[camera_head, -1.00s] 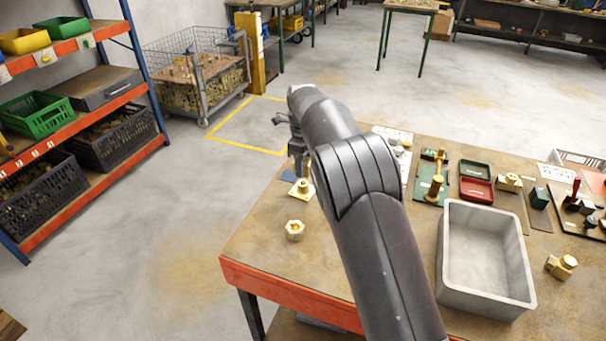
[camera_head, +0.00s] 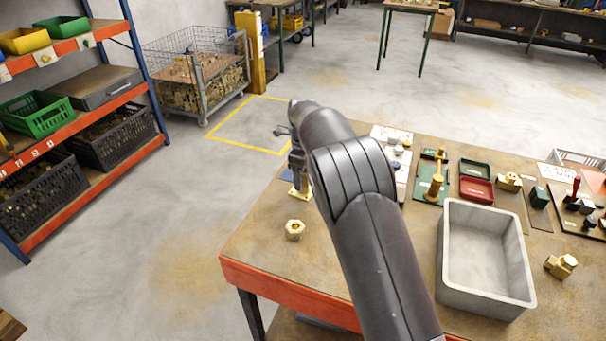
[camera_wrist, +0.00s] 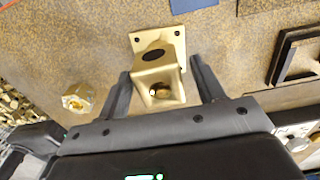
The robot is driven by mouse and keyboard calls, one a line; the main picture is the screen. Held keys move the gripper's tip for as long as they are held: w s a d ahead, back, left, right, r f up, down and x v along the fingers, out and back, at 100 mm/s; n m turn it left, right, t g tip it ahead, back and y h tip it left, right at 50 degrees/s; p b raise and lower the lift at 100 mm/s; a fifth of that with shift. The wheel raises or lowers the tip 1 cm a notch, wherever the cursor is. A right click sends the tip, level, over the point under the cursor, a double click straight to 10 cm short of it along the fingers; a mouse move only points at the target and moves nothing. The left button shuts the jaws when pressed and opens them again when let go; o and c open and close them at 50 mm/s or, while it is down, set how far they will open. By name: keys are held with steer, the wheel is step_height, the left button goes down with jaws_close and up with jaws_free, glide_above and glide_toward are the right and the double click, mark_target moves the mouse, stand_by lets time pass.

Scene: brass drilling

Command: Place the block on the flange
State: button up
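The brass block (camera_wrist: 145,78) is between my gripper's two dark fingers (camera_wrist: 162,75) in the wrist view, with a round bore in the side facing the camera. The flange is a pale brass plate (camera_wrist: 172,36) with corner holes, lying on the table just beyond the block. I cannot tell whether block and plate touch. In the head view my gripper (camera_head: 298,180) is low over the flange, and my arm hides part of this spot.
A brass hex nut-like part (camera_head: 295,229) stands nearby on the table (camera_head: 262,250); it also shows in the wrist view (camera_wrist: 78,98). A grey tray (camera_head: 452,255), red and green trays and several fittings are to the right. Bare table lies around the nut.

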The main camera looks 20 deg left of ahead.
step_height(320, 180, up, 12)
steer(key=shift+r, duration=0.15)
stand_by(0.5)
